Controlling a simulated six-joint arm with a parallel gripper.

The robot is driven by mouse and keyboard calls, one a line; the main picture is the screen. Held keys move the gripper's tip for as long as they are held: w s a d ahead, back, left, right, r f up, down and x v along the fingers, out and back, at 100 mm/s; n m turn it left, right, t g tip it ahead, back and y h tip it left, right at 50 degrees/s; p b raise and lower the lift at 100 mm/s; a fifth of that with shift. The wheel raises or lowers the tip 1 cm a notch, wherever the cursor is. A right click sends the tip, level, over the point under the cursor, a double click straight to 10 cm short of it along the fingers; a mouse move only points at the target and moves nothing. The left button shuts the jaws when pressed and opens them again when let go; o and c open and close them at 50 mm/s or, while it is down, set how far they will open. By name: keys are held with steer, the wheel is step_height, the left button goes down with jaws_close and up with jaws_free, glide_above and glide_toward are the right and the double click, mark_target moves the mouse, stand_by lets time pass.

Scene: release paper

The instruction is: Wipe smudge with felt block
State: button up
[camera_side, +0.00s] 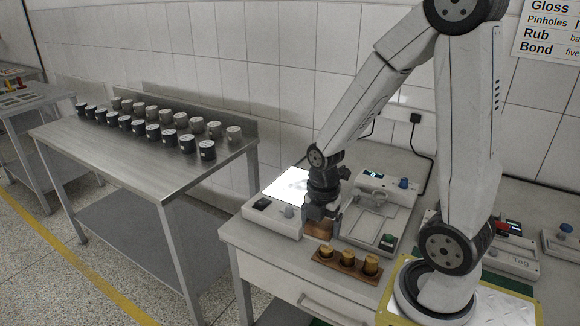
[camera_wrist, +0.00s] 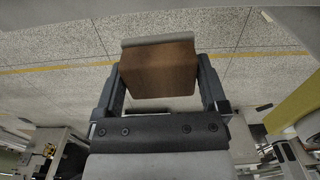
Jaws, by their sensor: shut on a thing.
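The felt block (camera_wrist: 158,72) is a brown wooden block with a grey strip, which looks like felt, along its far edge. It sits between the two fingers of my gripper (camera_wrist: 161,80), which is shut on it. In the side view the block (camera_side: 318,229) shows as a brown patch below my gripper (camera_side: 321,212), just right of the lit white panel (camera_side: 287,184). I cannot tell whether the block touches the bench. I cannot make out a smudge in either view.
A control box (camera_side: 271,217) stands in front of the lit panel. A wooden rack (camera_side: 345,264) with several brown pieces lies near the bench's front edge. A grey device (camera_side: 376,212) stands right of my gripper. A steel table (camera_side: 115,145) with several dark jars is at left.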

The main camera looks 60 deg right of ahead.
steer(key=o, duration=0.5)
steer(key=c, duration=0.3)
steer(key=shift+w+d, duration=0.25)
steer(key=shift+w, duration=0.05)
steer(key=w+d, duration=0.4)
steer(key=d, duration=0.5)
steer(key=w+d, duration=0.5)
steer(key=d, duration=0.4)
steer(key=w+d, duration=0.4)
steer(key=d, duration=0.5)
steer(key=shift+w+d+f, duration=0.15)
steer(key=shift+w+d, duration=0.05)
steer(key=shift+w, duration=0.1)
